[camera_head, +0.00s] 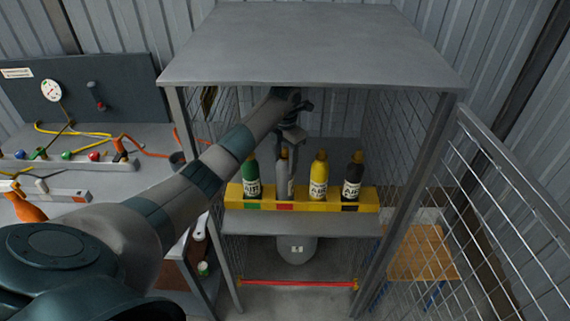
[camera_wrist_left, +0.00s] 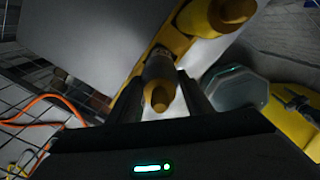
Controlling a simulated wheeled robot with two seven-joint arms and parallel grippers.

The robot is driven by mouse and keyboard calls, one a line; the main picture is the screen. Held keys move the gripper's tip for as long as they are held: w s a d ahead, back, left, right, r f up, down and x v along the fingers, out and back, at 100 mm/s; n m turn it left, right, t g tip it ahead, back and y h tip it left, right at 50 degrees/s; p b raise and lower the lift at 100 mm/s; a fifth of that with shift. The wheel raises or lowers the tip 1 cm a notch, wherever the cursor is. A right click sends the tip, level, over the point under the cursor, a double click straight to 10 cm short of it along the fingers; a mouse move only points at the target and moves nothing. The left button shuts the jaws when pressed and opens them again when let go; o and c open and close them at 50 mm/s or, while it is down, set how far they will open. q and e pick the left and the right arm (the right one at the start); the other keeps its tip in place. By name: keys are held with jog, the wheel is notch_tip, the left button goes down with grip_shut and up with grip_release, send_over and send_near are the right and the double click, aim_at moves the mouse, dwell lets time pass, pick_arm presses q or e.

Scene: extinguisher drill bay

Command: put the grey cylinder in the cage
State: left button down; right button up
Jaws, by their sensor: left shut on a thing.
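The grey cylinder (camera_head: 282,177) stands in the second place from the left of a yellow rack (camera_head: 232,198) on a shelf inside the cage (camera_head: 310,50). My left gripper (camera_head: 290,142) reaches in through the open front and is shut on the cylinder near its top. In the left wrist view the grey cylinder (camera_wrist_left: 158,68), with a gold-coloured valve, is between the two dark fingers. My arm and gripper hide part of it. I cannot tell whether its base rests fully in the rack. My right gripper is not in view.
Green (camera_head: 252,177), yellow (camera_head: 318,178) and black (camera_head: 352,178) cylinders share the rack. The mesh door (camera_head: 470,215) stands open at the right. A red bar (camera_head: 297,283) crosses the cage low down. A bench (camera_head: 145,140) with hoses is at the left.

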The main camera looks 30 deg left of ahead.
aim_at(285, 148)
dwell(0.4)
pick_arm(q)
jog(key=c, duration=0.9)
grip_release()
jog(key=shift+f, duration=0.1)
jog(key=shift+r, duration=0.2)
jog(key=shift+r, duration=0.25)
notch_tip(285, 148, up, 6)
jog(key=b, duration=0.3)
jog(key=shift+r, duration=0.45)
